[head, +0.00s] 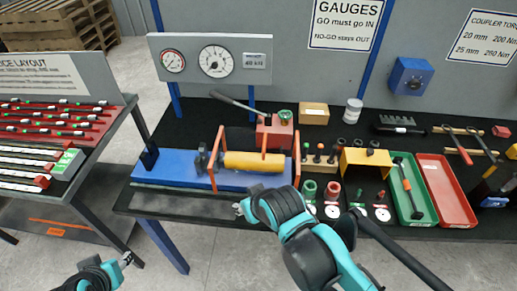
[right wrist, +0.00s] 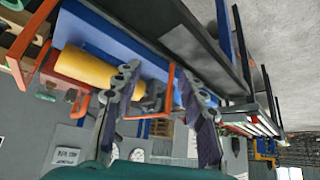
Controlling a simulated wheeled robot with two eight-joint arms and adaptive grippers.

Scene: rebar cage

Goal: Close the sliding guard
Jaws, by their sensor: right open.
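The sliding guard appears as orange frames on the blue press bed (head: 170,168), one orange frame (head: 216,160) at the left end of the yellow cylinder (head: 255,161) and another (head: 297,158) at its right end. My right gripper (head: 240,208) is open and empty, in front of the bed's front edge. In the right wrist view its fingers (right wrist: 159,76) are spread, with an orange frame (right wrist: 170,88) seen between them, and the yellow cylinder (right wrist: 85,68) lies left of them. Contact with the frame cannot be told. My left gripper (head: 125,259) is low at the left, away from the bench; its jaws are unclear.
A gauge panel (head: 210,58) stands behind the bed. A red pump (head: 274,134) with a long lever is behind the cylinder. Gauges, a yellow stand (head: 366,160), a green tray (head: 417,205) and a red tray (head: 447,190) fill the bench's right. Open floor lies in front.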

